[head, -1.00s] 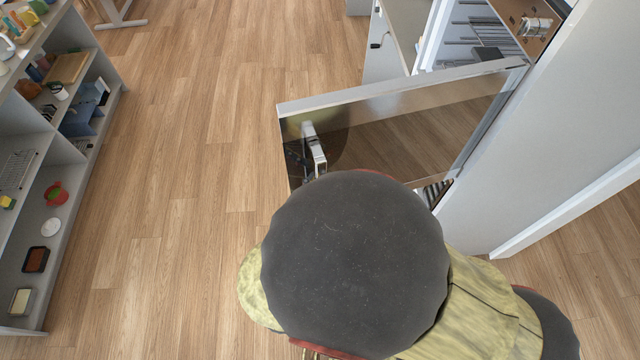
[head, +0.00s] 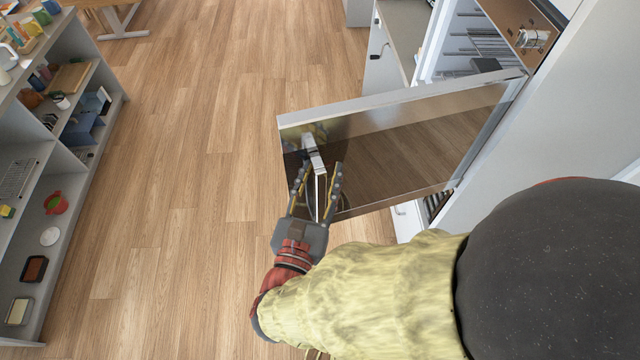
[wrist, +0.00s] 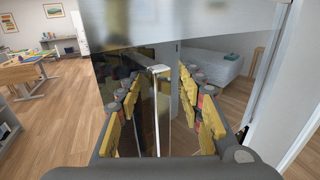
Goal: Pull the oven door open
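The oven door (head: 410,140) stands swung well out from the oven, its dark glossy panel facing me. It joins the oven at its right end. Its pale bar handle (head: 314,153) is near the free left end, and it also shows in the wrist view (wrist: 161,110). My gripper (head: 322,168) is at the handle with one finger on each side. In the wrist view my gripper (wrist: 160,76) has its fingers apart, with gaps visible between them and the bar, so it is open around the handle and not closed on it.
A shelf unit (head: 70,200) with several small goods stands at the left. A pale cabinet side (head: 560,110) rises right of the door. Bare wood floor (head: 200,170) lies clear between shelf and door.

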